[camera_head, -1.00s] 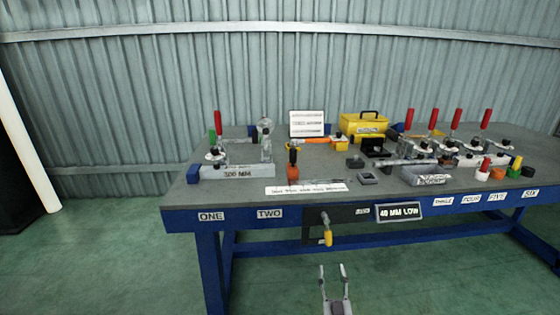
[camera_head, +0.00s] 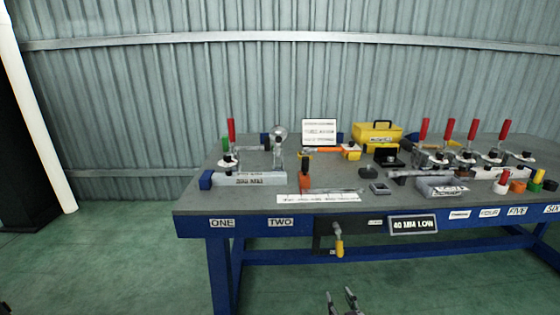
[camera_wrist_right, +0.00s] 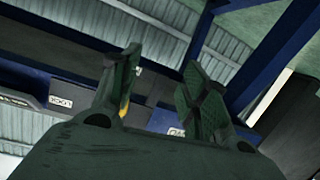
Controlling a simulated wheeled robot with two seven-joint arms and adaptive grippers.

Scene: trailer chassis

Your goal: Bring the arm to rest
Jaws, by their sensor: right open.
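My right gripper (camera_head: 342,301) shows at the bottom of the head view, low in front of the workbench. Its two fingers are apart with nothing between them. In the right wrist view the open fingers (camera_wrist_right: 165,95) stand apart, with the bench's dark front panel and blue frame beyond them. The rest of my right arm is outside the head view. My left gripper does not show clearly in the head view.
The blue workbench (camera_head: 190,206) holds red-handled clamps (camera_head: 423,130), a yellow box (camera_head: 377,134) and small coloured parts. A yellow-handled tool (camera_head: 339,246) hangs at its front edge. The green floor (camera_head: 120,265) at left is clear.

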